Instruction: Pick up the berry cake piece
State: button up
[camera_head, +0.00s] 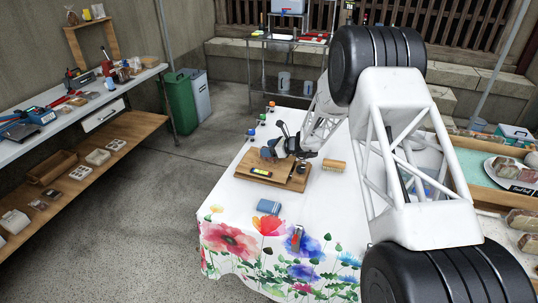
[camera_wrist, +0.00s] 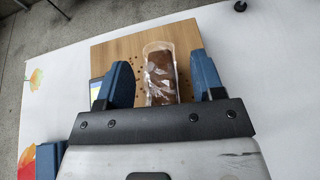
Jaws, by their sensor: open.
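A brown cake piece in a clear wrapper (camera_wrist: 160,76) lies on the wooden board (camera_wrist: 112,55) in the wrist view. Its label cannot be read, so I cannot tell for sure that it is the berry one. My gripper (camera_wrist: 158,64) is open, with one blue finger on each side of the piece and visible gaps between. In the head view my gripper (camera_head: 279,147) is low over the far part of the board (camera_head: 283,184) and hides the piece.
A small dark and yellow item (camera_head: 260,172) lies on the board's near part. A wooden-backed brush (camera_head: 334,165) is right of the board. A folded blue cloth (camera_head: 269,206) lies nearer on the white tablecloth (camera_head: 232,186). A tray of wrapped cakes (camera_head: 480,166) stands at right.

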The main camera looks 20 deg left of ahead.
jog(key=shift+c, duration=0.3)
jog(key=c, duration=0.7)
jog(key=shift+o, duration=0.2)
jog(key=shift+r, duration=0.1)
jog(key=shift+r, duration=0.75)
notch_tip(320, 180, up, 2)
jog(key=shift+r, duration=0.1)
jog(key=s+d+r, duration=0.1)
jog(key=s+d, duration=0.7)
jog(key=s, duration=0.6)
